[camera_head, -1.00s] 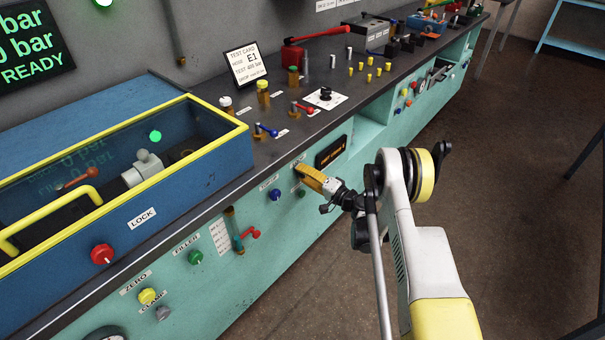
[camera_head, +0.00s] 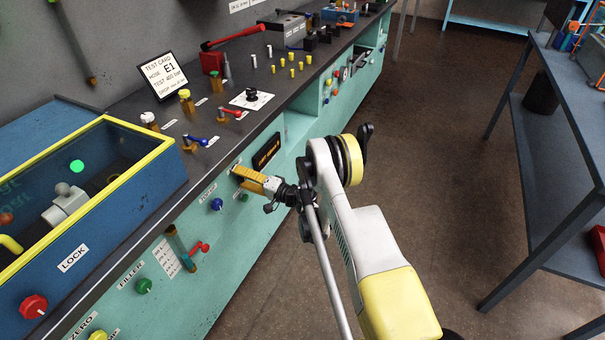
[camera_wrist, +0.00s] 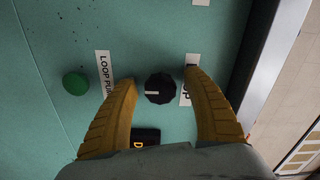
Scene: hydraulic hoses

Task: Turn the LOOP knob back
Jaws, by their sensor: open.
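A round black knob (camera_wrist: 160,88) with a white pointer mark sits on the teal panel, between my two yellow fingers in the wrist view. My gripper (camera_wrist: 162,96) is open, with one finger on each side of the knob and a gap on both sides. A white label (camera_wrist: 187,95) right of the knob is partly covered by a finger; its visible letters end in "OP". Another label, "LOOP PU..." (camera_wrist: 104,75), stands to the left and is also partly covered. In the head view my gripper (camera_head: 240,174) is at the bench front and hides the knob.
A green button (camera_wrist: 75,84) lies left of the knob, and a dark display (camera_wrist: 146,136) lies below it in the wrist view. A blue button (camera_head: 216,204) and red-handled valve (camera_head: 200,247) are nearby on the front. Floor to the right is clear up to a shelf (camera_head: 560,150).

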